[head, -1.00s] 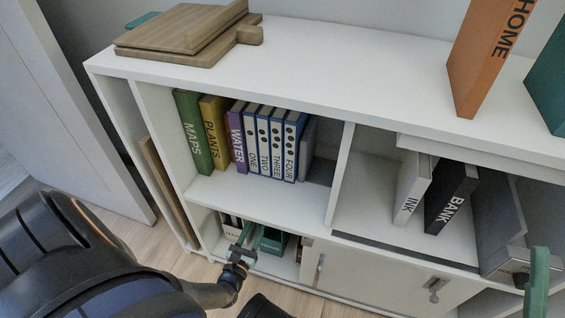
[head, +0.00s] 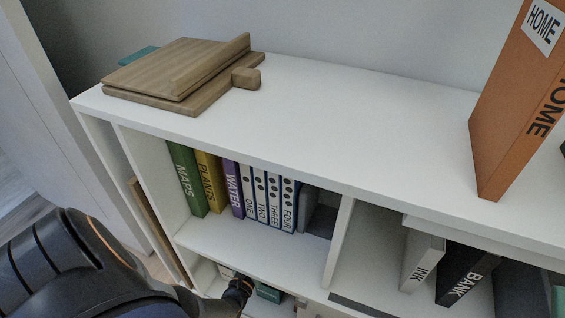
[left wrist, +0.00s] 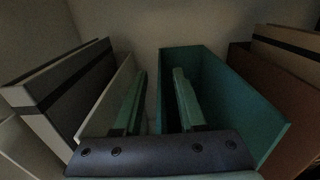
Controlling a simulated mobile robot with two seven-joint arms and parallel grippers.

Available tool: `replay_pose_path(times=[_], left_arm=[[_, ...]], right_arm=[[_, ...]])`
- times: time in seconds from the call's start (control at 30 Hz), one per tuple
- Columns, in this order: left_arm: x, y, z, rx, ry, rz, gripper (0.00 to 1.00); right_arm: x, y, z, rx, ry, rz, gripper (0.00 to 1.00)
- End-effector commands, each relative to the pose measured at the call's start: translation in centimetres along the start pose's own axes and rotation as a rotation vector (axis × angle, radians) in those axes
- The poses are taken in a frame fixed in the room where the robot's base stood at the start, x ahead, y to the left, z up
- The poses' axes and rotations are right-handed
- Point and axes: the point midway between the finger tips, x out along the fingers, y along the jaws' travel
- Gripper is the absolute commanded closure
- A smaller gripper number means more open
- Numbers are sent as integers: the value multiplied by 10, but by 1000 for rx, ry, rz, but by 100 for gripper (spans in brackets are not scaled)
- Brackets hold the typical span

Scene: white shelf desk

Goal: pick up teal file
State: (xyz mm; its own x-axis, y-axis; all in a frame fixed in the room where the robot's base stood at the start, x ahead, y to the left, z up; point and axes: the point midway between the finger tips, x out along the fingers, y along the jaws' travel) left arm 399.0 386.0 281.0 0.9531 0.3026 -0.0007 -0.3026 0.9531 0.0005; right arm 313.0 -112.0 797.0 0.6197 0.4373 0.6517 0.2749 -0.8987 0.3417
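The teal file (left wrist: 235,98) stands in the lower left compartment, open side toward the left wrist camera. A small part of it shows in the head view (head: 268,293), just right of my left wrist. My left gripper (left wrist: 158,102) is open, its two green fingers pointing into the compartment. Its right finger is within the file's outline, its left finger outside it, beside a grey file (left wrist: 75,90). I cannot tell whether either finger touches the file. In the head view the left fingers are hidden. A green sliver of what looks like my right gripper (head: 558,296) shows at the right edge.
A brown file (left wrist: 285,110) stands close on the right of the teal one. The upper left compartment holds several upright files (head: 245,195). The white shelf top (head: 340,130) carries wooden boards (head: 180,75) and an orange HOME file (head: 510,120).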

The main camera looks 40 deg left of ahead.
Motion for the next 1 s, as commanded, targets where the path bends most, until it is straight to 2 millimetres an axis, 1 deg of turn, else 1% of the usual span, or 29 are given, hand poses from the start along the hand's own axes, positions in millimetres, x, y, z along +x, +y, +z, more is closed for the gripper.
replay_pose_path(times=[0.13,0.4,0.47,0.5,1.0], left_arm=[[0,0,0,0,0,0,61],[0,0,0,0,0,0,92],[0,0,0,0,0,0,98],[0,0,0,0,0,0,100],[0,0,0,0,0,0,100]], right_arm=[[0,0,0,0,0,0,53],[0,0,0,0,0,0,53],[0,0,0,0,1,0,53],[0,0,0,0,1,0,53],[0,0,0,1,1,0,53]])
